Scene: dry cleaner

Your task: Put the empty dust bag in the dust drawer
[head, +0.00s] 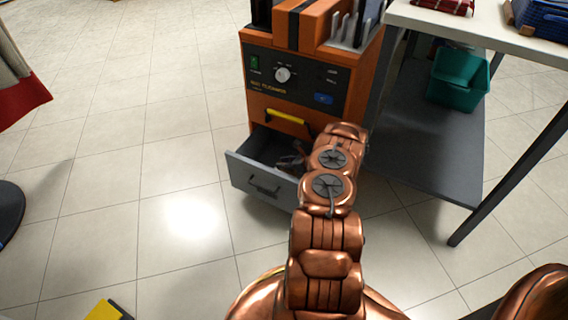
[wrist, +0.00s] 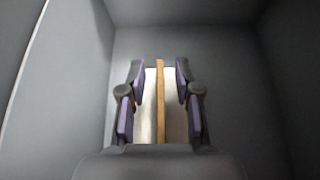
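The dust drawer (head: 262,186) is a grey drawer pulled open at the bottom of the orange machine. My gripper (head: 293,160) is down inside it, partly hidden by my arm. In the wrist view, grey drawer walls surround my gripper (wrist: 160,95). The dust bag (wrist: 149,115), pale with a tan strip down its middle, fills the space between the two purple-padded fingers, which appear shut on it. Its underside is hidden, so I cannot tell whether it touches the drawer floor. The bag cannot be made out in the head view.
The orange machine (head: 300,120) has a yellow handle (head: 286,116) above the drawer. A table with a grey lower shelf (head: 425,150) and a teal bin (head: 460,78) stands close on the right. Tiled floor (head: 130,150) is clear to the left. A yellow object (head: 103,311) lies at bottom left.

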